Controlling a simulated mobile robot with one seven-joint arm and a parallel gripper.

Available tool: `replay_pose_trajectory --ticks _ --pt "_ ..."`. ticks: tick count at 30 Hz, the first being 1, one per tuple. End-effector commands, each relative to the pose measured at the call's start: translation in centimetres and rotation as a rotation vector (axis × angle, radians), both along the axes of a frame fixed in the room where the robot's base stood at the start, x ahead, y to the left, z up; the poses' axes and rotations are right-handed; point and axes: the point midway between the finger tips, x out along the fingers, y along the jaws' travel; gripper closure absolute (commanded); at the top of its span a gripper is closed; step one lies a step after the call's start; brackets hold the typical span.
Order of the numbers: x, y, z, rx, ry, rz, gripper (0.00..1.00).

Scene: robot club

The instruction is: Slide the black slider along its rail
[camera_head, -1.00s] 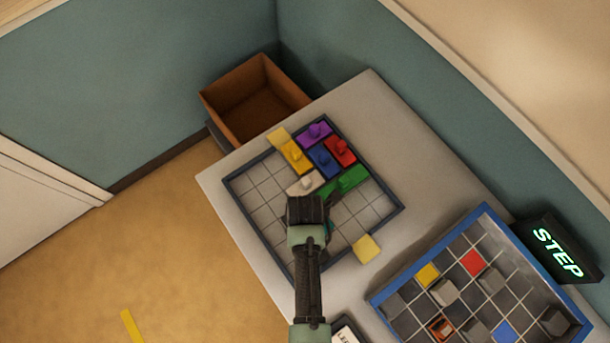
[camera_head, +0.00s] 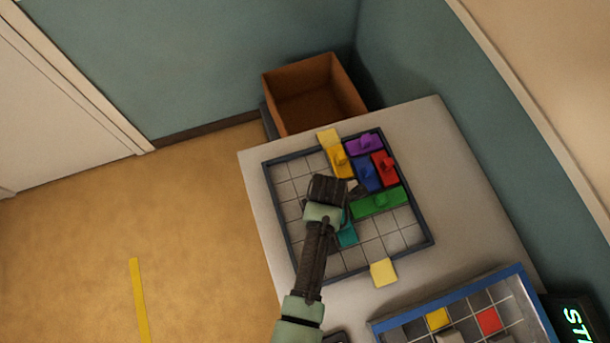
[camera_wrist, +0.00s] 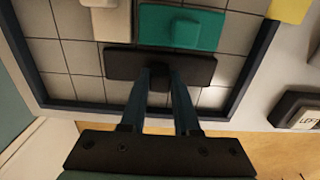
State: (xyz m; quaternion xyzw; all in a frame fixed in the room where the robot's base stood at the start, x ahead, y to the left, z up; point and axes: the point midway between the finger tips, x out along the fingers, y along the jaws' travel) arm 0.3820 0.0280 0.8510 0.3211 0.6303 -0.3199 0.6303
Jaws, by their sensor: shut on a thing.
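The black slider (camera_wrist: 122,66) is a flat dark bar with a knob, on the gridded board, in the wrist view. My gripper (camera_wrist: 158,78) is shut on its knob. A teal slider (camera_wrist: 180,28) lies just beyond it and a white one (camera_wrist: 104,18) beyond to the left. In the head view my gripper (camera_head: 328,190) is over the left half of the board (camera_head: 431,238) and hides the black slider. The teal slider (camera_head: 346,235) shows below my gripper there, and a bit of the white one peeks out on its right.
Green (camera_head: 380,201), blue (camera_head: 365,173), red (camera_head: 384,168), purple (camera_head: 365,145) and orange (camera_head: 341,162) sliders occupy the board's back and right. Pale yellow tabs sit at two edges, one (camera_head: 383,273) in front. Bare cells lie along the left and front. An open brown box (camera_head: 318,90) stands behind.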

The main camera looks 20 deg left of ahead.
Motion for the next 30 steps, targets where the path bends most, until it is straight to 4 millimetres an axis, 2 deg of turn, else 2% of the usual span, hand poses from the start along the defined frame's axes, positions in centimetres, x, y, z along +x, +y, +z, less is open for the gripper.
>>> replay_pose_trajectory --ticks 30 --pt "5.9 4.3 -0.2 0.0 -0.001 0.002 1.0"
